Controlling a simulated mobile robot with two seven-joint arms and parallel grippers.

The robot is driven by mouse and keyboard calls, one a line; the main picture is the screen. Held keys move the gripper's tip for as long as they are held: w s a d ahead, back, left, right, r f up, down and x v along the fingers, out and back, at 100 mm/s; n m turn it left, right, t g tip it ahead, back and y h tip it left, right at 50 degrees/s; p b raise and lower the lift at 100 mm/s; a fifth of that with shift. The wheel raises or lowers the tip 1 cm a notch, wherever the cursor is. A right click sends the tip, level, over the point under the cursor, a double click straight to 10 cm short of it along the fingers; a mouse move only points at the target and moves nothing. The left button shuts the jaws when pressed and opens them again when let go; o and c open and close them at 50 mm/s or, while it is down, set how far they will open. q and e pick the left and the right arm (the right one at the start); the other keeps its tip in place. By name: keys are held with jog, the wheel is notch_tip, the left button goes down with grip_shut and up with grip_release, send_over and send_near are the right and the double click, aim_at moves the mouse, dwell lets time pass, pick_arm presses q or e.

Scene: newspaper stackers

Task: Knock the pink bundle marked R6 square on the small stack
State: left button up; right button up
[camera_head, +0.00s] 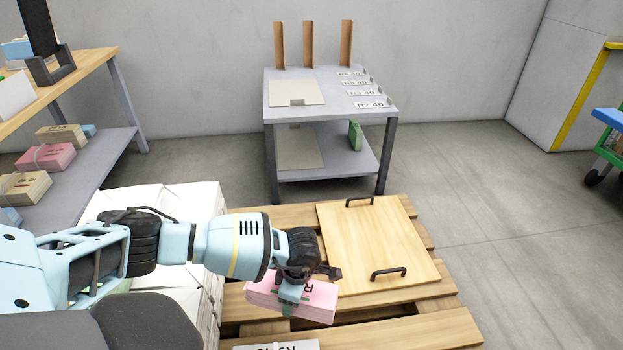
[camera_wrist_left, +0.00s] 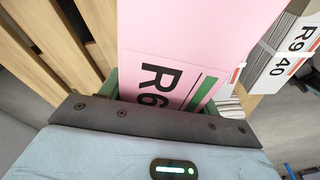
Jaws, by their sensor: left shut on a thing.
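The pink bundle marked R6 (camera_head: 322,304) is over the slatted wooden pallet (camera_head: 400,333) in the head view. My left gripper (camera_head: 291,296) is shut on the bundle from above. In the left wrist view the bundle's pink top (camera_wrist_left: 185,35) fills the middle, with the R6 print and a green stripe close to the jaw. I cannot tell whether the bundle hangs free or rests on something. A bundle with an R9 40 label (camera_wrist_left: 285,50) is beside it at the right of the wrist view. Which papers form the small stack is unclear. My right gripper is out of view.
A wooden board with two black handles (camera_head: 375,240) lies on the pallet. White paper stacks (camera_head: 200,200) stand left, partly behind my arm. A grey two-level table (camera_head: 320,95) is behind. A shelf with bundles (camera_head: 85,165) is at left; open floor (camera_head: 500,220) is at right.

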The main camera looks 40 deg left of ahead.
pick_arm(q)
jog(key=s+a+f+n, duration=0.1)
jog(key=a+f, duration=0.1)
jog(key=s+a+f+n, duration=0.1)
jog(key=a+f+n, duration=0.1)
jog(key=s+a+f+n, duration=0.1)
jog(key=f, duration=0.2)
jog(key=shift+s+a+n+h+b, duration=0.25)
jog(key=shift+a+n+h+b, duration=0.05)
jog(key=shift+a, duration=0.1)
jog(key=shift+f, duration=0.1)
jog(key=shift+f, duration=0.1)
jog(key=shift+f+g, duration=0.2)
jog(key=shift+g, duration=0.1)
jog(key=shift+f+b, duration=1.6)
jog(key=shift+b, duration=0.05)
jog(key=shift+s+a, duration=0.3)
jog(key=shift+s, duration=0.1)
jog(key=shift+s+a+p, duration=0.15)
jog(key=shift+s+p, duration=0.05)
jog(key=shift+p, duration=0.2)
jog(key=shift+s, duration=0.1)
